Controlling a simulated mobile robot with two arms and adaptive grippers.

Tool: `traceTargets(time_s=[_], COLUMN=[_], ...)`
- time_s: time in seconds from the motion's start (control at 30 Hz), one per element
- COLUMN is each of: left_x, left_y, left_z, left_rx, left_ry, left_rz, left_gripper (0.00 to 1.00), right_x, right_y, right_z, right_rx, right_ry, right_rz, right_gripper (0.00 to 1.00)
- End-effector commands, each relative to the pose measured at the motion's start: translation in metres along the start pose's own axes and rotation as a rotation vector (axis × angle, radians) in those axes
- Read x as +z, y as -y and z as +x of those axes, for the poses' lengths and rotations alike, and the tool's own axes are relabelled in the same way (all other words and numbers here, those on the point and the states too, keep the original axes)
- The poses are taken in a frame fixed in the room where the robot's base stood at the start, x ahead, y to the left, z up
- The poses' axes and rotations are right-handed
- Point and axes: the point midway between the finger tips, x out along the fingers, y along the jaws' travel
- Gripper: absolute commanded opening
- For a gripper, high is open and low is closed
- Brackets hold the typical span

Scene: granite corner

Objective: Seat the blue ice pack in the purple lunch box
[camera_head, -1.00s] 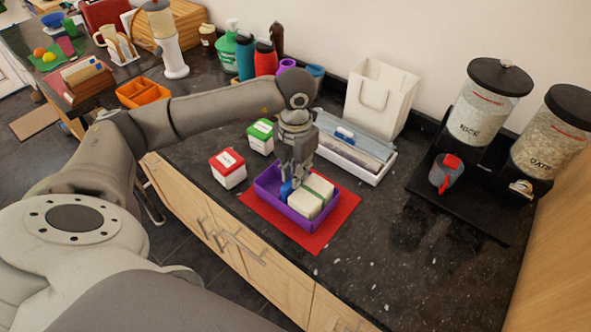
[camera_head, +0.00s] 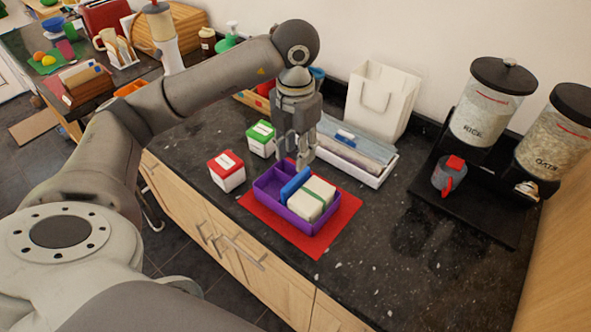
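The purple lunch box (camera_head: 262,196) sits on a red mat (camera_head: 341,217) on the dark counter. The blue ice pack (camera_head: 294,184) stands on edge in the box, against the cream block with a green band (camera_head: 312,198) that fills the right part. The pack's top shows above the rim; its lower part is hidden. The box's left part looks empty. My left gripper (camera_head: 296,160) is just above the pack and behind it in the picture, pointing down, its fingers apart and empty. My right gripper is not in view.
A red-lidded tub (camera_head: 227,175) and a green-lidded tub (camera_head: 261,139) stand left of the box. A white tray (camera_head: 366,174) and a white bag (camera_head: 382,100) stand behind it. Dispensers (camera_head: 487,105) stand at the right. The counter right of the mat is clear.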

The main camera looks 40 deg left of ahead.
Motion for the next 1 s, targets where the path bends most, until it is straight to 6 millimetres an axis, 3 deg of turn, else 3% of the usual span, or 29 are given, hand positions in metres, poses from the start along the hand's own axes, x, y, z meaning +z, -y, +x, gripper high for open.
traceTargets(time_s=[0.13, 0.3, 1.0], left_x=[0.001, 0.001, 0.0], left_y=[0.0, 0.0, 0.0], left_z=[-0.027, -0.041, -0.046], left_rx=[0.0, 0.0, 0.0], left_ry=[0.004, 0.001, -0.001], left_rz=[0.0, -0.001, -0.001], left_gripper=[0.35, 0.35, 0.35], right_x=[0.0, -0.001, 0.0], right_y=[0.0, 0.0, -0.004], right_z=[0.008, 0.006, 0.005], right_rx=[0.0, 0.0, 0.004], right_ry=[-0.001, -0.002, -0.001], right_rz=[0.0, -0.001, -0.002], right_gripper=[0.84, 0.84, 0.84])
